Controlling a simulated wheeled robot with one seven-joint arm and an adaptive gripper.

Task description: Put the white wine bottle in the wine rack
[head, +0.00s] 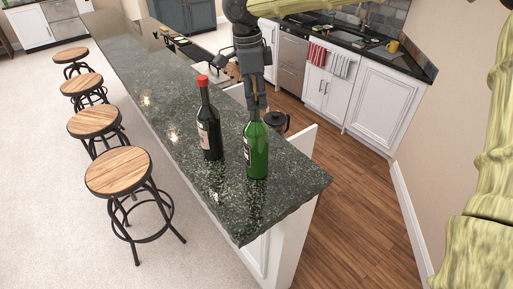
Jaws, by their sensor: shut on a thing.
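A green glass bottle with a pale label (257,152), which looks like the white wine bottle, is upright at the near end of the dark stone counter (222,200). My gripper (256,110) comes down from above and is shut on the bottle's neck, hiding its top. The bottle's base looks on or very close to the counter; I cannot tell if it touches. A dark bottle with a red cap (209,125) stands upright just left of it, a small gap apart. I cannot make out a wine rack in this view.
A dark round pot-like object (275,122) shows behind the green bottle. Several wooden stools (118,172) line the counter's left side. White cabinets (375,100) and a sink counter stand across the wooden floor. The counter's near corner is clear.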

